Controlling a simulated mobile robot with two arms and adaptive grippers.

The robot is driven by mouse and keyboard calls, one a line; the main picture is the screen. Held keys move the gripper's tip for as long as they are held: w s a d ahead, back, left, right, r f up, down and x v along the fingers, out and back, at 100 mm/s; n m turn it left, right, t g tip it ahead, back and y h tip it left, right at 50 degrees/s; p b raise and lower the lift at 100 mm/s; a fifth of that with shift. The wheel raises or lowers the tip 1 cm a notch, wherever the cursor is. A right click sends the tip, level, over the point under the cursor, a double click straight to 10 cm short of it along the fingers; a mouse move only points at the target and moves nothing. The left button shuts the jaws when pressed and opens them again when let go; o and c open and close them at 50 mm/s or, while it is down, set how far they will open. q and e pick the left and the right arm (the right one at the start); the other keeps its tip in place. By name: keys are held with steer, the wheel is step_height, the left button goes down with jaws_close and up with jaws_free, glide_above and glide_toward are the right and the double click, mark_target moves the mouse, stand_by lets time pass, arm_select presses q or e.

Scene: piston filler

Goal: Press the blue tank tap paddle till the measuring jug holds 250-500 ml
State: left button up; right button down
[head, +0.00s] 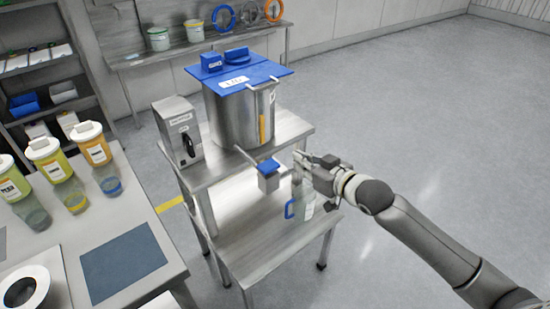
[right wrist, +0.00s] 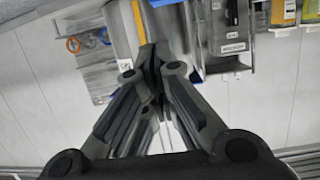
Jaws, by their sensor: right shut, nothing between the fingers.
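The steel tank (head: 229,117) with a blue lid (head: 240,75) stands on the upper level of a metal stand. Its tap sticks out toward the front, with the blue paddle (head: 268,166) at its end. The clear measuring jug (head: 304,207) with a blue handle (head: 289,210) stands on the lower shelf. My right gripper partly covers the jug, and I cannot read its level. My right gripper (head: 298,160) is shut and empty, just right of the paddle; I cannot tell whether they touch. Its closed fingers (right wrist: 150,55) fill the middle of the right wrist view. My left gripper is not in view.
A grey box with a black switch (head: 188,143) stands left of the tank. The lower shelf (head: 255,245) is bare in front. A table (head: 120,222) with several bottles is at the left. Open floor (head: 430,130) lies to the right.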

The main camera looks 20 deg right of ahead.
steer(key=shift+s+a+r+y, duration=0.15)
steer(key=shift+a+r, duration=0.15)
steer(key=shift+r, duration=0.3)
steer(key=shift+s+a+r+y, duration=0.15)
steer(key=shift+a+r, duration=0.1)
steer(key=shift+r, duration=0.3)
steer(key=shift+w, duration=0.15)
glide_above(275, 167)
step_height(275, 167, down, 2)
steer(key=shift+w+f+p, duration=0.15)
steer(key=shift+p, duration=0.3)
step_height(275, 167, down, 3)
steer(key=shift+r, duration=0.1)
steer(key=shift+f, duration=0.65)
steer(key=shift+f, duration=1.15)
stand_by(3.6)
